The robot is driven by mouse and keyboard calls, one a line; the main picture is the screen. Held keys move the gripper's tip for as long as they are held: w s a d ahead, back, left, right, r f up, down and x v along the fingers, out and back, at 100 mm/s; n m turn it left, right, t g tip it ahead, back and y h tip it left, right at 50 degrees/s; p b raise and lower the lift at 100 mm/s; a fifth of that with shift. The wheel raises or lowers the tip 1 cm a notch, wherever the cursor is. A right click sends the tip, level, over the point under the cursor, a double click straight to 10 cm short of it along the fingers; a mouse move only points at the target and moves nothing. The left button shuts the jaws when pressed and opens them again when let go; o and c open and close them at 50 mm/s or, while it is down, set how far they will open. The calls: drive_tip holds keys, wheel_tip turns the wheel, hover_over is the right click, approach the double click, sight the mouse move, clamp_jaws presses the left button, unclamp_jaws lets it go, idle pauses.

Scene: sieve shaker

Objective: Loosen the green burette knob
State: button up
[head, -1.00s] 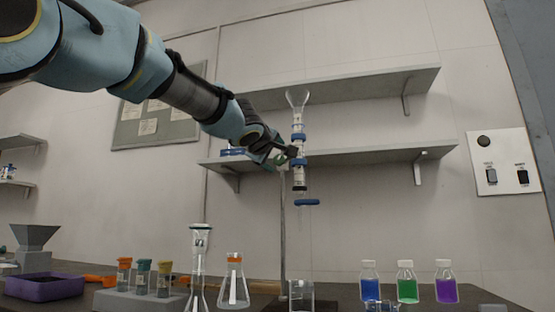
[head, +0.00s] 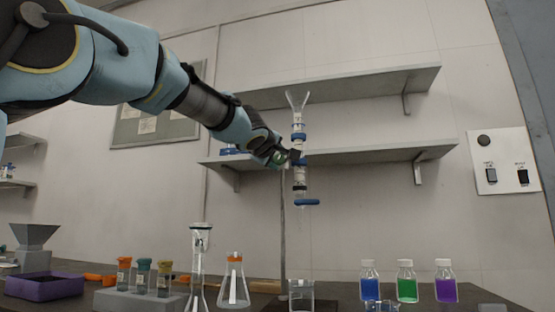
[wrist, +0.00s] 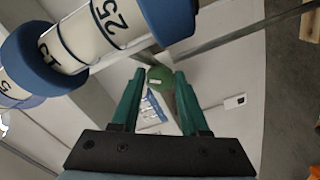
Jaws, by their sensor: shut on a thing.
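The green burette knob (wrist: 160,77) shows in the wrist view between the tips of my gripper's two green fingers. My gripper (wrist: 160,84) is shut on it. The burette (head: 299,175), with a white scale and blue bands, stands upright in the head view. Its scale body (wrist: 88,37) is large at the upper left of the wrist view. In the head view my gripper (head: 290,158) is beside the middle of the burette, on its left. The knob is hard to tell apart there, partly hidden by my gripper.
A thin stand rod (head: 283,230) rises behind the burette. A beaker (head: 301,295) stands below it. Flasks (head: 234,285), a vial rack (head: 140,300) and several coloured bottles (head: 407,287) stand on the bench. A wall shelf (head: 380,155) is behind.

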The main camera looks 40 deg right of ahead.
clamp_jaws()
drive_tip(key=shift+n, duration=0.3)
drive_tip(key=shift+n+p, duration=0.35)
drive_tip(key=shift+n, duration=2.25)
drive_tip(key=o, duration=0.8)
unclamp_jaws()
